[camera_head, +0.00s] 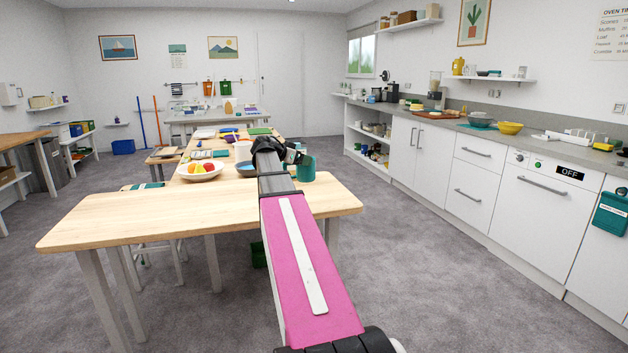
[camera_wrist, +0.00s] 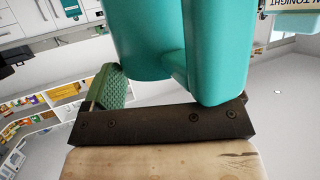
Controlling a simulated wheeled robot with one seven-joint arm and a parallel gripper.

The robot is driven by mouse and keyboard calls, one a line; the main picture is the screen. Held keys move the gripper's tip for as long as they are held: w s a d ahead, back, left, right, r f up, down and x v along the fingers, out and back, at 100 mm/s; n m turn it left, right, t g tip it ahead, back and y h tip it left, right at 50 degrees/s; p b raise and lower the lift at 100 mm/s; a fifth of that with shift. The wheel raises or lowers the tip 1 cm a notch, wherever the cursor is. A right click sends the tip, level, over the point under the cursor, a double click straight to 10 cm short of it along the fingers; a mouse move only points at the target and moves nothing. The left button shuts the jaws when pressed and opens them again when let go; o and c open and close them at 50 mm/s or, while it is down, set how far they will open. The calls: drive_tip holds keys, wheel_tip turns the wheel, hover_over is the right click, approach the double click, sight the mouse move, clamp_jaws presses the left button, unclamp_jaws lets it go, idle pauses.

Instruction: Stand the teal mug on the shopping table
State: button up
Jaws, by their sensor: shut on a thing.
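The teal mug (camera_head: 305,170) is at the end of my arm in the head view, above the right edge of the wooden table. In the wrist view the teal mug (camera_wrist: 145,40) fills the upper middle, with its handle side towards the camera. My gripper (camera_head: 293,155) is shut on the mug. One finger with a green ribbed pad shows left of the mug; the other is hidden. Which table is the shopping table I cannot tell. The near wooden table (camera_head: 120,215) lies under my arm.
A white bowl of fruit (camera_head: 199,171) stands left of my gripper. A white jug (camera_head: 242,151) and a dark blue bowl (camera_head: 246,169) are close to my arm. The table's near left part is bare. A kitchen counter (camera_head: 540,145) runs along the right, with open floor between.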

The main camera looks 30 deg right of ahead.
sight(297, 170)
drive_tip(key=shift+w+d+f, duration=0.3)
drive_tip(key=shift+d+f, duration=0.85)
drive_tip(key=shift+f, duration=0.25)
drive_tip(key=shift+w+d+f, duration=0.35)
drive_tip(key=shift+d+f, duration=0.85)
drive_tip(key=shift+f, duration=0.15)
drive_tip(key=shift+w+d+f, duration=0.3)
drive_tip(key=shift+d+f, duration=0.85)
drive_tip(key=shift+f, duration=0.25)
drive_tip(key=o, duration=1.6)
drive_tip(key=v, duration=1.2)
